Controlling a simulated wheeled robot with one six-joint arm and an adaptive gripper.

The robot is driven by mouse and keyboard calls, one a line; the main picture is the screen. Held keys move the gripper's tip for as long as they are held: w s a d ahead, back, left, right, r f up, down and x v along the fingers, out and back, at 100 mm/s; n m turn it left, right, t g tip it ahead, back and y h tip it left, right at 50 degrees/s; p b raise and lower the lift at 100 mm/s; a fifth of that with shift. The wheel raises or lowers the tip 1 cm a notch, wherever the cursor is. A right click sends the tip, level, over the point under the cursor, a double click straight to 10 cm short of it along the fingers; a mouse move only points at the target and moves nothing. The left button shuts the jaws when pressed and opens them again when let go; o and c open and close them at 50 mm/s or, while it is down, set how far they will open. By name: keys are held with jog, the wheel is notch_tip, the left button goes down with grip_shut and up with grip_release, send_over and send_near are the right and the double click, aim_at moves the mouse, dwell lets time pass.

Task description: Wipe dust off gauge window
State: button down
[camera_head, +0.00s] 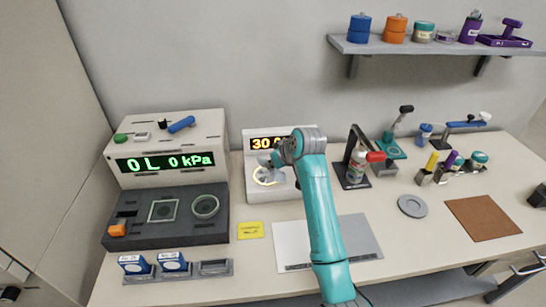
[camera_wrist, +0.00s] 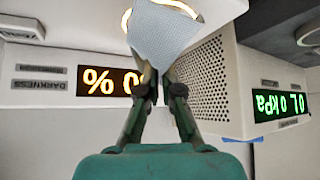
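The gauge unit (camera_head: 254,191) is a white box with an amber display (camera_head: 262,143) starting "30". A round window with a glowing amber ring (camera_head: 256,181) is on its sloped front. My gripper (camera_wrist: 160,84) is shut on a light blue-grey cloth (camera_wrist: 165,35). The cloth lies over part of the ring (camera_wrist: 185,6) in the wrist view; whether it presses on the window I cannot tell. The wrist view shows the amber display (camera_wrist: 112,83) upside down, beside a "DARKNESS" label (camera_wrist: 42,86). The dust cannot be made out. My arm hides the unit's right side in the head view.
A pressure unit (camera_head: 165,140) with a green "0 kPa" display stands left, with a dark tray (camera_head: 130,225) before it. A yellow note (camera_head: 250,230) and grey mat (camera_head: 360,236) lie in front. Tools and bottles (camera_head: 357,165) stand right. A shelf (camera_head: 430,48) hangs above.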

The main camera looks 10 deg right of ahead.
jog(key=shift+f, duration=1.45)
jog(key=shift+c, duration=1.6)
grip_release()
jog(key=shift+f, duration=0.2)
